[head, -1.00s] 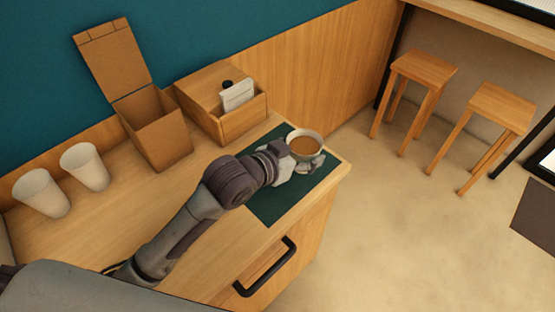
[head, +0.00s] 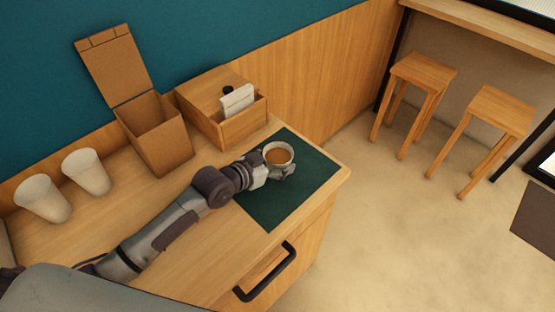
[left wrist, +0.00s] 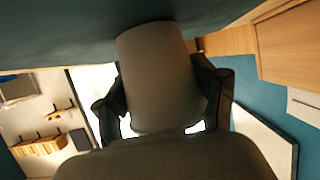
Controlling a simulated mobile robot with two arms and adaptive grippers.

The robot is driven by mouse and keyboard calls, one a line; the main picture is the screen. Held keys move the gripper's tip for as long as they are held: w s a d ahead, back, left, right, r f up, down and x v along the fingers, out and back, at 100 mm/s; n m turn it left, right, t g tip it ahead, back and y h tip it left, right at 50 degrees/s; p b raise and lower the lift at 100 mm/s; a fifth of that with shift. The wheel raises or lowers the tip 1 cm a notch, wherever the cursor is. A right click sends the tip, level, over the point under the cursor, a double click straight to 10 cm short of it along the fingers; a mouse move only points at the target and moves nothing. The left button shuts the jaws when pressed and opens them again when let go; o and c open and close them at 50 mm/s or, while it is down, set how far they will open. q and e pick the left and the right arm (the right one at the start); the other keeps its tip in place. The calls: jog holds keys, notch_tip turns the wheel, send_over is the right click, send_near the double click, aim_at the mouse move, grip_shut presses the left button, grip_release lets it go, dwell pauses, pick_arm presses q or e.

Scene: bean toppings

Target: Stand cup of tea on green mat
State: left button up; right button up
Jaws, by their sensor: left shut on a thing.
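The cup of tea (head: 278,154) is a small pale cup with brown tea. It is upright over the far left part of the green mat (head: 295,195). My left gripper (head: 275,171) is shut on the cup, with a finger on each side. In the left wrist view the cup (left wrist: 160,75) stands between the two dark fingers (left wrist: 165,95), upside down in the picture. Its narrow base is close to the green mat (left wrist: 70,35); I cannot tell if they touch. My right gripper is not in view.
A wooden box (head: 221,110) with white cards stands behind the mat. An open brown carton (head: 158,135) and two white cups (head: 42,199) (head: 86,173) stand to the left. The mat's right part is clear, near the counter's edge. Two stools (head: 420,85) (head: 495,125) stand beyond.

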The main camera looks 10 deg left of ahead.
pick_arm(q)
jog(key=o, duration=1.3)
jog(key=shift+f, duration=0.15)
jog(key=shift+r, duration=0.2)
jog(key=b+v, duration=0.1)
jog(key=v, duration=1.1)
